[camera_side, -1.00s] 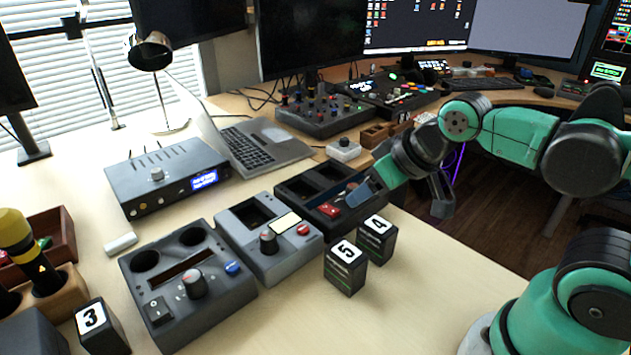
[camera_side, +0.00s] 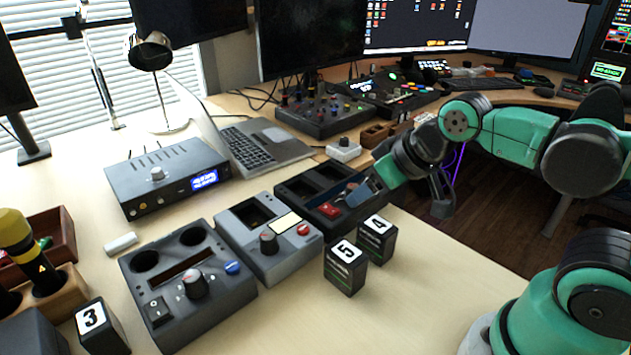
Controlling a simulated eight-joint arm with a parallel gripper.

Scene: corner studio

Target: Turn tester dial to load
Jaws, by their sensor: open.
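Two grey boxes on the desk carry dials. The middle box (camera_side: 285,268) has an open well, a pale yellow panel, a red button and a black dial (camera_side: 268,242) with a red mark. The left box (camera_side: 228,290) has two round wells, a slot, a rocker switch, a blue button and another black dial (camera_side: 194,285). The word "load" is not readable on either, so I cannot tell which is the tester. My gripper (camera_side: 400,196) is open to the right of both boxes, above the black tray's right end, apart from both dials. Its tips are partly unclear.
A black tray (camera_side: 292,190) holds a red piece. Black blocks marked 5 (camera_side: 345,272), 4 (camera_side: 376,240) and 3 (camera_side: 98,330) stand in front. A power unit (camera_side: 160,178) and a laptop (camera_side: 258,147) stand behind.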

